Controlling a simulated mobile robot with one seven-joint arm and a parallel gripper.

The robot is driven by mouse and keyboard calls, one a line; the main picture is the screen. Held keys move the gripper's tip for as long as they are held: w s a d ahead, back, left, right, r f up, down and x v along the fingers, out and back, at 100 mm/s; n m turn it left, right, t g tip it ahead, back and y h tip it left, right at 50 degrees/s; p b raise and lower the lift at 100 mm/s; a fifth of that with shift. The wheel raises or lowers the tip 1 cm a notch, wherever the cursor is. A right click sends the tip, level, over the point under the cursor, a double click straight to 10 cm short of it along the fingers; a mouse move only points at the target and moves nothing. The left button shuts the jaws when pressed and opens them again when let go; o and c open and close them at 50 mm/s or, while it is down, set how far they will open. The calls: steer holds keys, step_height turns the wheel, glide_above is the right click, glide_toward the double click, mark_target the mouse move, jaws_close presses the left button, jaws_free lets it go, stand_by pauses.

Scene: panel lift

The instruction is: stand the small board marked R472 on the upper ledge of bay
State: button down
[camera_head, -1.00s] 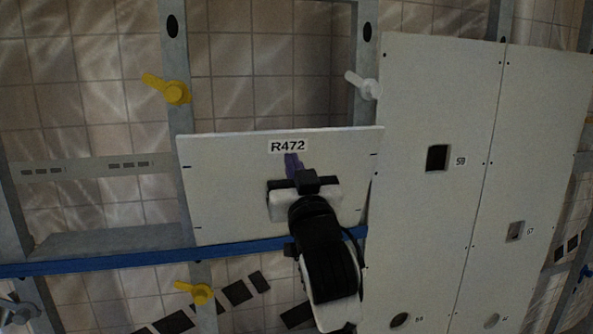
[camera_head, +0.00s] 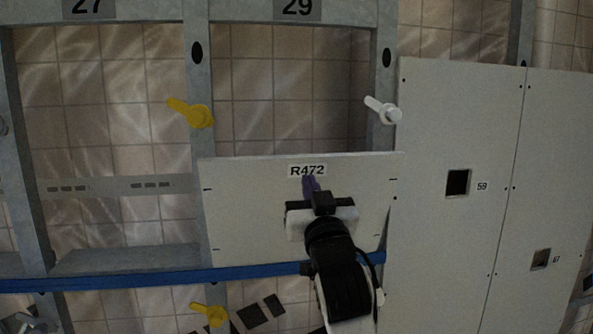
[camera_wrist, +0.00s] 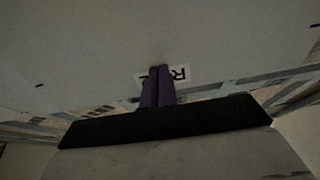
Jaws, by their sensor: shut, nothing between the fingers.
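The small board marked R472 (camera_head: 250,210) stands upright in bay 29 in the head view, its lower edge at the blue rail (camera_head: 150,281). It spans between the left post and the large panels on the right. My gripper (camera_head: 311,184) is in front of the board's middle, just below its label, with purple fingers together. In the wrist view the board (camera_wrist: 110,45) fills the upper picture, and the fingers (camera_wrist: 160,82) cover part of the label. I cannot tell whether the fingertips touch the board. My arm hides part of the lower edge.
A yellow latch (camera_head: 191,113) is on the left post and a white latch (camera_head: 382,109) on the right post, both above the board. Another yellow latch (camera_head: 209,313) is below the rail. Large panel 59 (camera_head: 450,240) stands at the right. Bay 27 (camera_head: 100,110) at left is open.

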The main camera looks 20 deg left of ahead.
steer(key=shift+w+a+p, duration=0.2)
steer(key=shift+w+a, duration=0.5)
steer(key=shift+w, duration=0.35)
steer(key=shift+w+a+p, duration=0.2)
steer(key=shift+w+a, duration=0.55)
steer(key=shift+w, duration=0.3)
steer(key=shift+w+a+p, duration=0.2)
steer(key=shift+w+a, duration=0.5)
steer(key=shift+w, duration=0.35)
steer(key=shift+s+d, duration=0.1)
steer(key=s+d, duration=0.5)
steer(key=s, duration=0.3)
steer(key=shift+d, duration=0.25)
stand_by(0.8)
stand_by(0.3)
